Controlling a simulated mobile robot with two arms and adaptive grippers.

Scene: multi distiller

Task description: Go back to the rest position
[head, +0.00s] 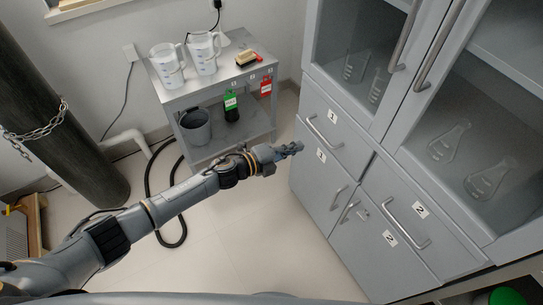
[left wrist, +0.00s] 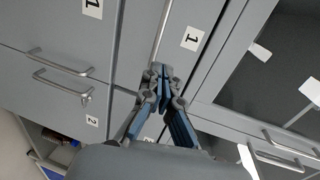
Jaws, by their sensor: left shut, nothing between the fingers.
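My left gripper (head: 290,149) is stretched out in front of the grey cabinet, near the drawer and door marked 1. It is shut and empty. In the left wrist view its fingertips (left wrist: 161,73) are together, with the cabinet front behind them. I cannot tell from these views how far the fingertips are from the cabinet. My left arm (head: 165,203) reaches in from the lower left of the head view. My right gripper is not in either view.
The grey cabinet (head: 325,185) stands at the right, its doors and drawers looking closed, with glass flasks (head: 448,142) behind glass. A metal cart (head: 225,80) with two jugs (head: 203,52) stands at the back. A dark pillar with a chain (head: 40,127) is at the left. Floor (head: 245,240) before the cabinet is clear.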

